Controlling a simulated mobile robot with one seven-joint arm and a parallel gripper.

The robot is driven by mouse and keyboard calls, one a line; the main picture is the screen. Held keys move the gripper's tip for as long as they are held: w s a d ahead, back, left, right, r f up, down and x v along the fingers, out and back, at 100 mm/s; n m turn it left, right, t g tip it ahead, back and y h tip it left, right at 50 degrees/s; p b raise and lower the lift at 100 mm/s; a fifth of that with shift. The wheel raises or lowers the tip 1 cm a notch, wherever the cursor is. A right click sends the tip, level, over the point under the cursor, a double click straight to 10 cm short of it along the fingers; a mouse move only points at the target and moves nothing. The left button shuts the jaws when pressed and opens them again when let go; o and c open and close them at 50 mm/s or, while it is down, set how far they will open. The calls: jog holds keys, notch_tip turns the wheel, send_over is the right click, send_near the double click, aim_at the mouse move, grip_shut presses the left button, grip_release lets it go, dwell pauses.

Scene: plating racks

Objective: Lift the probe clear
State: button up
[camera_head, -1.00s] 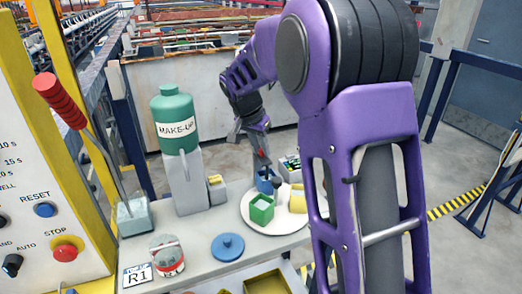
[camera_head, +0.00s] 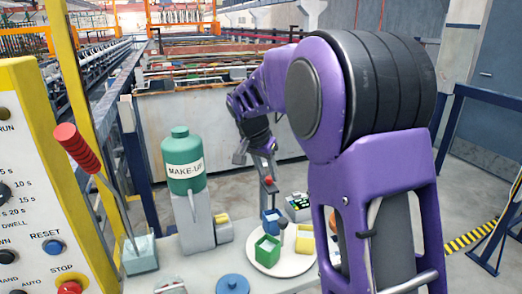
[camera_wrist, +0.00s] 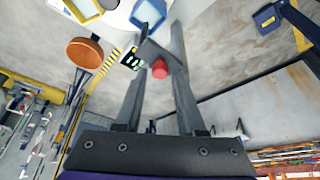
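The probe (camera_head: 269,189) has a red knob and a grey body. It hangs upright from my gripper (camera_head: 263,150), over the blue cup (camera_head: 270,216). Its lower end is close to the cup's rim; I cannot tell whether it is fully out. In the wrist view the probe's red knob (camera_wrist: 159,69) and dark body sit between the two fingers of my gripper (camera_wrist: 160,48), which appear closed on it. The blue cup also shows past the fingertips in the wrist view (camera_wrist: 149,12).
A round white tray (camera_head: 287,268) carries the blue cup, a green cup (camera_head: 267,250) and a yellow cup (camera_head: 305,238). A dark box (camera_head: 298,204) stands behind. A green MAKE-UP bottle (camera_head: 184,165) stands left on a grey block. A blue lid (camera_head: 232,284) lies in front.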

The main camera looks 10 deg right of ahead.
jog(key=p+v, duration=0.1)
jog(key=v, duration=1.5)
jog(key=shift+r, duration=0.3)
